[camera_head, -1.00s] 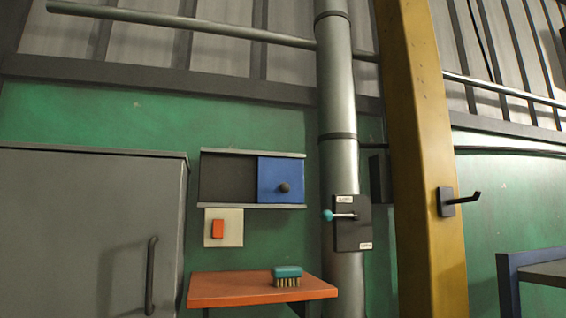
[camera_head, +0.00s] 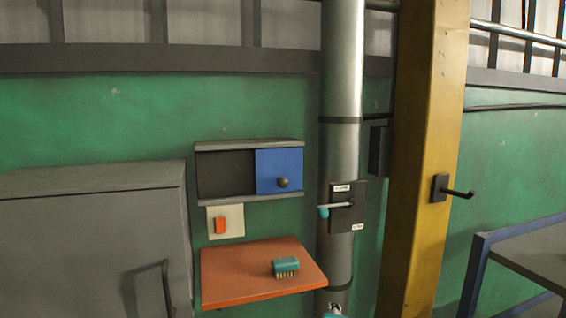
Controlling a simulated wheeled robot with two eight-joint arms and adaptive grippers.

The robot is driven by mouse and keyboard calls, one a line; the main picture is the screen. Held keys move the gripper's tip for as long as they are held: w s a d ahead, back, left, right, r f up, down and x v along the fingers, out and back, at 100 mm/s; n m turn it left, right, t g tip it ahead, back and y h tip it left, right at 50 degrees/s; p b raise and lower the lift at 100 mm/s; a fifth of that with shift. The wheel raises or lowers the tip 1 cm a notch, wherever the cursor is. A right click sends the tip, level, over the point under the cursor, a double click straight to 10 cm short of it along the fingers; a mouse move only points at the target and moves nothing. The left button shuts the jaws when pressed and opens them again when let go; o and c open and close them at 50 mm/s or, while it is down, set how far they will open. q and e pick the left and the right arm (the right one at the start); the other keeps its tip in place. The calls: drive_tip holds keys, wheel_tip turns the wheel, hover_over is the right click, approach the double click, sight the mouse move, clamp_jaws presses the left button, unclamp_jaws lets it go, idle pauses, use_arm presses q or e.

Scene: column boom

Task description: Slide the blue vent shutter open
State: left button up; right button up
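The blue vent shutter (camera_head: 268,171) is a flat panel with a dark round knob (camera_head: 282,182) near its lower right. It sits in the right part of a grey-railed vent frame (camera_head: 247,146) on the green wall. The left part of the frame shows a dark area (camera_head: 226,173) beside the shutter. Neither of my grippers can be made out in the head view, and nothing touches the shutter or its knob.
An orange shelf (camera_head: 235,284) with a teal brush (camera_head: 286,266) juts out below. An orange switch (camera_head: 220,225) is under the vent. A teal-tipped lever (camera_head: 337,205) is on the pipe (camera_head: 341,90) at right. A grey cabinet (camera_head: 90,240) stands left; a hook (camera_head: 458,192) sticks out from the yellow post (camera_head: 420,150).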

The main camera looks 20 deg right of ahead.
drive_tip(key=w+r+n+t+h, duration=0.1)
drive_tip(key=w+r+n+t, duration=0.2)
drive_tip(key=w+r+n, duration=0.75)
drive_tip(key=n+t, duration=0.4)
drive_tip(key=n, duration=0.7)
approach(282, 184)
drive_tip(key=w+d, duration=0.1)
drive_tip(key=w, duration=0.1)
drive_tip(key=shift+n+y, duration=0.4)
drive_tip(key=shift+n, duration=0.05)
drive_tip(key=p+x, duration=0.1)
drive_tip(key=x, duration=0.6)
drive_tip(key=shift+r, duration=0.15)
drive_tip(key=shift+w+d, duration=0.2)
drive_tip(key=shift+w, duration=0.3)
drive_tip(key=shift+s, duration=0.1)
clamp_jaws()
